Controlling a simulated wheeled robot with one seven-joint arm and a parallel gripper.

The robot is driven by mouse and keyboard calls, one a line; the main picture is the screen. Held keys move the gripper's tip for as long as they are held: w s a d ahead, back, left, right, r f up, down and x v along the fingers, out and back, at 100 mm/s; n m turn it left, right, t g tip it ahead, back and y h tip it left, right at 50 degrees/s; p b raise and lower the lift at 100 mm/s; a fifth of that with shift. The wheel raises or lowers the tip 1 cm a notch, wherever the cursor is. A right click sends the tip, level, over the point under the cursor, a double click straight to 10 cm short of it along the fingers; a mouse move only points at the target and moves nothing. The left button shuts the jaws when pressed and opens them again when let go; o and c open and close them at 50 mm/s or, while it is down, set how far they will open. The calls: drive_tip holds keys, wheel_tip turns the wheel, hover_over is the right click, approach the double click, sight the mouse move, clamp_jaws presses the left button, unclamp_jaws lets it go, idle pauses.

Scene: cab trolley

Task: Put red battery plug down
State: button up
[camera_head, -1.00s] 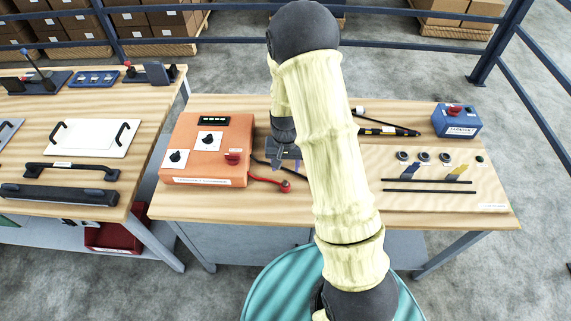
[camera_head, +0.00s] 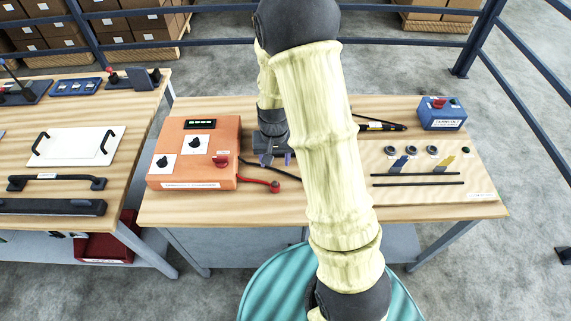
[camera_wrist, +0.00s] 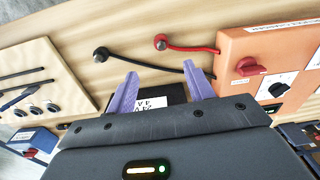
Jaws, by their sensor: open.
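The red battery plug (camera_head: 275,187) lies on the wooden bench at the end of a red cable from the orange charger box (camera_head: 200,184). In the wrist view the plug (camera_wrist: 160,42) lies beyond my fingertips, apart from them. My gripper (camera_head: 276,159) is to the right of the charger, mostly behind my arm. In the wrist view its two purple fingers (camera_wrist: 160,72) are spread, with nothing gripped. A dark block with a white label (camera_wrist: 152,103) shows between and below the fingers.
A black cable with a round plug (camera_wrist: 101,53) lies beside the red one. A pale panel (camera_head: 481,193) with dark bars and round fittings is at right, with a blue box (camera_head: 443,121) behind it. Another bench (camera_head: 40,221) stands at left. Bare bench lies in front of the charger.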

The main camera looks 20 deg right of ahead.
drive_tip(key=s+r+n+t, duration=0.2)
drive_tip(key=s+r+n, duration=0.1)
drive_tip(key=s+r, duration=0.9)
drive_tip(key=shift+s+r, duration=0.4)
drive_tip(key=shift+s, duration=0.05)
idle(1.3)
